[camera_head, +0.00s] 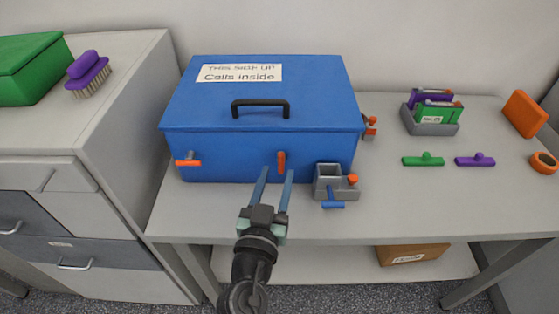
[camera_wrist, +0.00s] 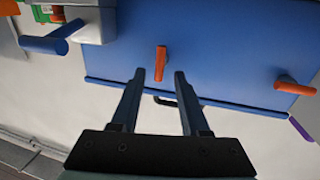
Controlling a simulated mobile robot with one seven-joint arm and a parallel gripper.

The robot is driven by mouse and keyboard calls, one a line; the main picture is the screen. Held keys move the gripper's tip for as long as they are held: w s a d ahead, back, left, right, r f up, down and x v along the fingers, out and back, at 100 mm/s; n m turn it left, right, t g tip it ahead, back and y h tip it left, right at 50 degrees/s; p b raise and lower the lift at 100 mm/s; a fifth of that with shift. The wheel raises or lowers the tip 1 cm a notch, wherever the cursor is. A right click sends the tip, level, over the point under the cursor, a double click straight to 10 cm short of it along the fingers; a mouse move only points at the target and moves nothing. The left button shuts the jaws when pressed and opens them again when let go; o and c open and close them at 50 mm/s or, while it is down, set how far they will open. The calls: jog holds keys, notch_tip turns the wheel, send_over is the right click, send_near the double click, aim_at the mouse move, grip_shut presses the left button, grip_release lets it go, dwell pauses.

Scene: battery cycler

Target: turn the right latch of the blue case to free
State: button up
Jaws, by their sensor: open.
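The blue case (camera_head: 225,150) stands closed on the table, with a black handle (camera_head: 260,104) on its lid. Its right latch (camera_head: 282,160) is an orange lever standing upright on the front face; it also shows in the wrist view (camera_wrist: 161,63). The left latch (camera_head: 188,162) is orange and lies level; it also shows in the wrist view (camera_wrist: 294,87). My gripper (camera_head: 277,172) is open in front of the case near the right latch. In the wrist view the fingertips (camera_wrist: 160,74) appear on either side of the latch's line, with nothing held. Contact cannot be told.
A grey fixture (camera_head: 327,184) with a blue lever (camera_head: 333,204) stands close right of my gripper. Further right are a grey holder (camera_head: 430,127), a green piece (camera_head: 423,160) and a purple piece (camera_head: 475,160). A cabinet (camera_head: 110,100) stands left. The table's front right is clear.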

aim_at(281, 165)
jog(key=shift+w+d, duration=0.2)
jog(key=shift+w, duration=0.65)
jog(key=shift+w+d, duration=0.15)
jog(key=shift+w, duration=0.7)
grip_shut()
